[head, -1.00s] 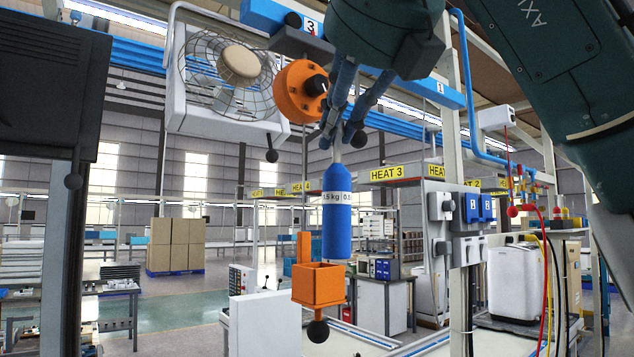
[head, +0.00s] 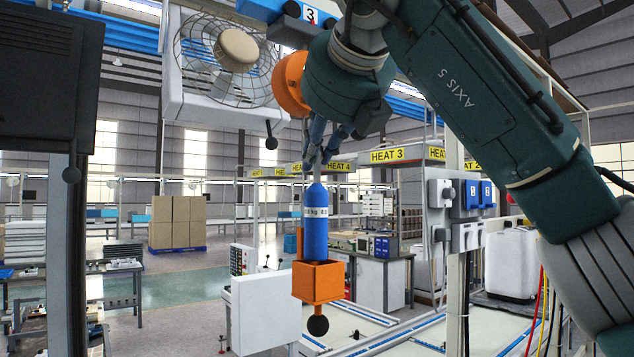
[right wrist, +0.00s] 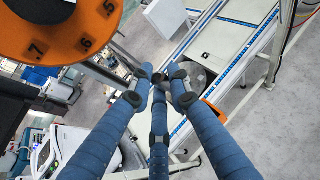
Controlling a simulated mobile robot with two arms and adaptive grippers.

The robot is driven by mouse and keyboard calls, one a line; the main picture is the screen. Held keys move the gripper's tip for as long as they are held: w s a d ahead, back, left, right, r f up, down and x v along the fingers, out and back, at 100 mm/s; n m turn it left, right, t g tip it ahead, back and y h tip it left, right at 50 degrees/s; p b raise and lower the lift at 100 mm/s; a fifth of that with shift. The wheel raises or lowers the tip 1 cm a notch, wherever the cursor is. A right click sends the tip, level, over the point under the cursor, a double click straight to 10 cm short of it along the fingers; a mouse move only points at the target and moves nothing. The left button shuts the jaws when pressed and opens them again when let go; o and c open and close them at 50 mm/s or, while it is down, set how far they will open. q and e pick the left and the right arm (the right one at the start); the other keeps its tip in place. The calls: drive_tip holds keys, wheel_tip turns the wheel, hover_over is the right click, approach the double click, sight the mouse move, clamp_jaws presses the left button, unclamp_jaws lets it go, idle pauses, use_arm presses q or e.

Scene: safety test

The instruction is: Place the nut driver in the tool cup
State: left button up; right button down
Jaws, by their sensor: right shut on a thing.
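The nut driver (head: 315,222) has a thick blue body with a white weight label and a thin grey shaft on top. It hangs upright with its shaft up in the head view. My right gripper (head: 317,165) is above it, shut on the shaft. The tool cup (head: 318,283) is an orange square box with a black ball under it. The driver's lower end is at the cup's opening; I cannot tell how far inside. In the right wrist view my blue fingers (right wrist: 165,82) come together, and the driver is not clear there. My left gripper is not in view.
A caged fan (head: 228,60) hangs at upper left. An orange round part (head: 291,84) is just behind my right wrist, and a numbered orange dial (right wrist: 60,25) fills the wrist view's upper left. A white panel (head: 266,311) stands left of the cup.

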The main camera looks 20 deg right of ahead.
sight(317, 182)
drive_tip(key=shift+f, duration=2.1)
drive_tip(key=shift+d+f, duration=0.1)
drive_tip(key=shift+f, duration=0.25)
drive_tip(key=shift+s, duration=0.1)
drive_tip(key=c, duration=1.6)
unclamp_jaws()
drive_tip(key=shift+f, duration=0.15)
drive_tip(key=shift+c, duration=0.2)
drive_tip(key=shift+s+r, duration=0.25)
drive_tip(key=shift+s, duration=0.05)
drive_tip(key=b+v, duration=0.3)
drive_tip(key=v, duration=0.8)
drive_tip(key=shift+s, duration=0.15)
